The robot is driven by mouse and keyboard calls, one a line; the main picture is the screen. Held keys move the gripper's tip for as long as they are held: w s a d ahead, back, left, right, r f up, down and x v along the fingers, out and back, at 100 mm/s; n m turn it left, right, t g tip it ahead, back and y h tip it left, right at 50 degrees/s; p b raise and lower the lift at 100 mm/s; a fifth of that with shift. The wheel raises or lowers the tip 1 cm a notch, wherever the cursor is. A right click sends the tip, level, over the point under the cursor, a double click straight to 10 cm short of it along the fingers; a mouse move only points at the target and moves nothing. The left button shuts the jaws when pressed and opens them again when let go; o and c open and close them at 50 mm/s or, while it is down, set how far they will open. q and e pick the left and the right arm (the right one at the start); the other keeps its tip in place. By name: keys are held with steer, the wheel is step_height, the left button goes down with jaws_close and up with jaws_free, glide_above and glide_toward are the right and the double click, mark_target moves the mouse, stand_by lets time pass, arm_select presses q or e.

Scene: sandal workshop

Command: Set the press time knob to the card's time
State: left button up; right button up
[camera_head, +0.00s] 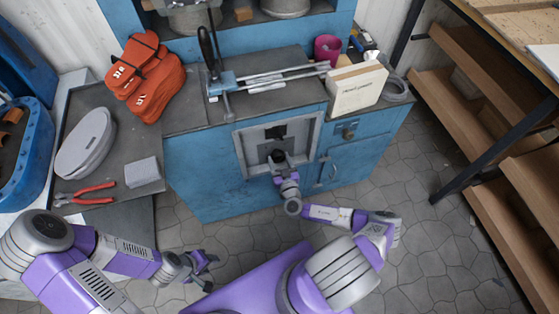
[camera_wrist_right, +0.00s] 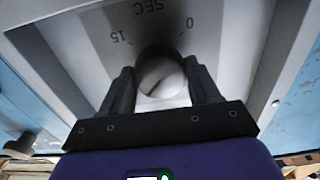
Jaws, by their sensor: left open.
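The press time knob (camera_wrist_right: 161,76) is a round pale knob on a grey panel, which carries the marks SEC, 0 and 15 in the right wrist view. My right gripper (camera_head: 279,158) is at this panel (camera_head: 250,150) on the front of the blue cabinet. In the right wrist view its two dark fingers (camera_wrist_right: 160,82) stand on either side of the knob; whether they press on it I cannot tell. A cream card-like block (camera_head: 357,88) with small dark lettering stands on the cabinet top; its writing is too small to read. My left gripper (camera_head: 210,274) is open and empty, low at the left.
A lever tool (camera_head: 215,75) with metal rails and a magenta cup (camera_head: 327,48) stand on the cabinet top. Orange sole shapes (camera_head: 146,80), grey soles (camera_head: 86,143), red pliers (camera_head: 86,194) and a grey block (camera_head: 142,172) lie at the left. Wooden shelves (camera_head: 480,110) stand right.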

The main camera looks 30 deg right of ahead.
steer(key=o, duration=0.5)
steer(key=shift+c, duration=0.2)
steer(key=p+v, duration=0.2)
steer(key=v, duration=0.5)
steer(key=shift+s, duration=0.3)
